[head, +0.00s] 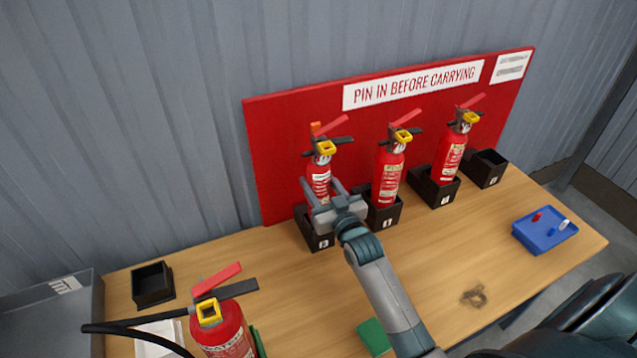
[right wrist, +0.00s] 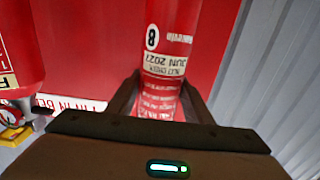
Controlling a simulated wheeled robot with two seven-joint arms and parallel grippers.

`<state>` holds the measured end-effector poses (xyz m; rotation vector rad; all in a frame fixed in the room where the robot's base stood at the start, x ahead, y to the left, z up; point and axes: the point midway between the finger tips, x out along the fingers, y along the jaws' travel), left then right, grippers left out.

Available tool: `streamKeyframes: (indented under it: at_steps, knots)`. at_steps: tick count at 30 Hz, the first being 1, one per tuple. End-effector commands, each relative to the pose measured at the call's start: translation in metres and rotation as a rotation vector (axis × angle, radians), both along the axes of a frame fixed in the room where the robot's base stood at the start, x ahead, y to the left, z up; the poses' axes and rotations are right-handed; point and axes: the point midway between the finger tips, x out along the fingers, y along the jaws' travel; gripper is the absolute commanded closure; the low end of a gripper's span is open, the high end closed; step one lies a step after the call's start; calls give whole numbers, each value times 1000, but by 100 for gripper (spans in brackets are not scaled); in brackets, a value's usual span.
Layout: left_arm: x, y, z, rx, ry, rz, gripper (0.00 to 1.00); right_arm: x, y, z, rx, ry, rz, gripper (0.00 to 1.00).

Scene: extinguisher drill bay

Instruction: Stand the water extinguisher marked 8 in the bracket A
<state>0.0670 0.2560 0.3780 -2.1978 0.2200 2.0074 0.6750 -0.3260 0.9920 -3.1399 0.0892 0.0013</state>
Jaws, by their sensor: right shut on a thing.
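The water extinguisher marked 8 (head: 318,177) is red, with a yellow-ringed gauge and a red lever, and looks upright in front of the red board. Its 8 label (right wrist: 152,37) shows in the right wrist view. My right gripper (head: 333,197) is shut on its body, with a finger on each side. A black bracket (head: 319,241) is directly below it; its small label is not clearly readable. The gripper hides the extinguisher's lower end, so I cannot tell whether it rests in the bracket. My left gripper is not in view.
Two red extinguishers (head: 388,178) (head: 449,158) stand in brackets to the right. Empty black brackets are at far right (head: 491,168) and left (head: 153,285). A larger extinguisher (head: 222,333) stands at front left. A blue tray (head: 545,231) holds small items. The table's middle right is mostly clear.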

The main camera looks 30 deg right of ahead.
Motion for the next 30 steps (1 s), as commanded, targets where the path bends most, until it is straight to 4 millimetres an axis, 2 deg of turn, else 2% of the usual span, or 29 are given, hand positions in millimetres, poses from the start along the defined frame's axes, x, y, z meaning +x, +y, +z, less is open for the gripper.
streamKeyframes:
  at_steps: [2, 30]
  knots:
    - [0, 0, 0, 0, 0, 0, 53, 1, 0, 3, -2, -9, 0, 98]
    - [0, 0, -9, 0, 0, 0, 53, 1, 0, -13, -1, -9, 0, 98]
